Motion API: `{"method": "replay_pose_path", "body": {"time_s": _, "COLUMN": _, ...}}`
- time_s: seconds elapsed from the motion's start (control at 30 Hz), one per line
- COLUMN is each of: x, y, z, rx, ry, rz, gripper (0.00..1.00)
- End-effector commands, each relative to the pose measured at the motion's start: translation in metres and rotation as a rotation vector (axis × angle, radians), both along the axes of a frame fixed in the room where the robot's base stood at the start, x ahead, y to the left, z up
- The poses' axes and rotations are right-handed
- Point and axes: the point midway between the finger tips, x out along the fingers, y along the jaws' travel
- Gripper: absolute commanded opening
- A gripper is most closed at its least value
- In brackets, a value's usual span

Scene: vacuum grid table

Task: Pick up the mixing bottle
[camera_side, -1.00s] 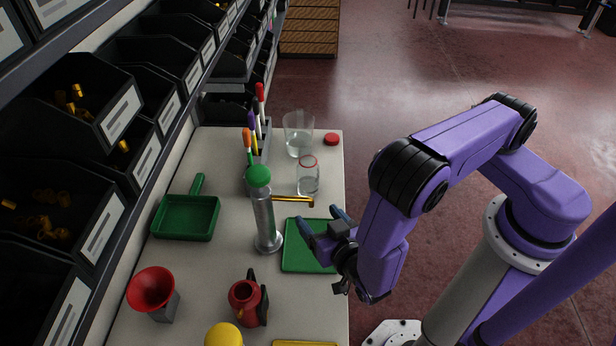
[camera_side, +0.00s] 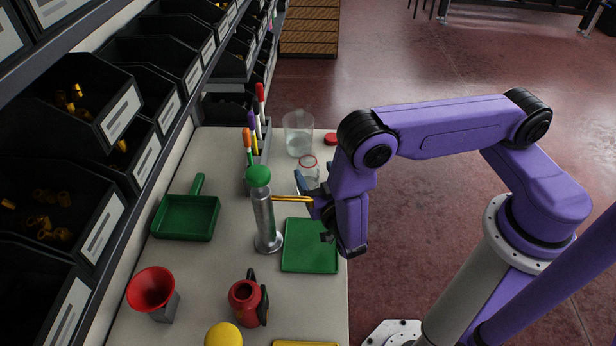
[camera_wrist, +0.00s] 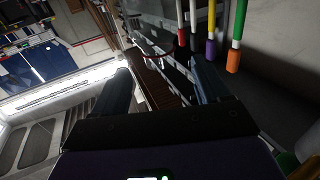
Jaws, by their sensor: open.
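A small clear glass bottle with a red ring at its neck (camera_side: 308,168), which I take for the mixing bottle, stands upright near the table's right edge, behind the green mat. My gripper (camera_side: 306,184) is in front of it in the side view and hides its lower part. In the wrist view my gripper (camera_wrist: 160,68) is open and empty, its two dark fingers apart. The bottle's red ring (camera_wrist: 152,56) shows beyond and between the fingertips. I cannot tell whether the fingers touch the bottle.
A metal dispenser with a green top (camera_side: 265,220) and yellow spout stands left of my gripper. A marker holder (camera_side: 262,150) is back left. The green mat (camera_side: 309,255) is bare.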

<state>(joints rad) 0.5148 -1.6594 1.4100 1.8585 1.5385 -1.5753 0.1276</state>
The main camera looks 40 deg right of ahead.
Motion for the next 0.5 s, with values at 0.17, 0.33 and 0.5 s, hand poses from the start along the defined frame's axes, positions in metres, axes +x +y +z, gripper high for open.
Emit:
{"method": "replay_pose_path", "body": {"time_s": 0.17, "x": 0.01, "y": -0.005, "z": 0.0, "rx": -0.001, "ry": 0.0, "rz": 0.0, "gripper": 0.75}}
{"method": "replay_pose_path", "body": {"time_s": 0.33, "x": 0.025, "y": -0.013, "z": -0.003, "rx": 0.001, "ry": 0.0, "rz": -0.004, "gripper": 0.75}}
{"method": "replay_pose_path", "body": {"time_s": 0.5, "x": 0.047, "y": -0.022, "z": -0.006, "rx": 0.001, "ry": 0.0, "rz": -0.004, "gripper": 0.75}}
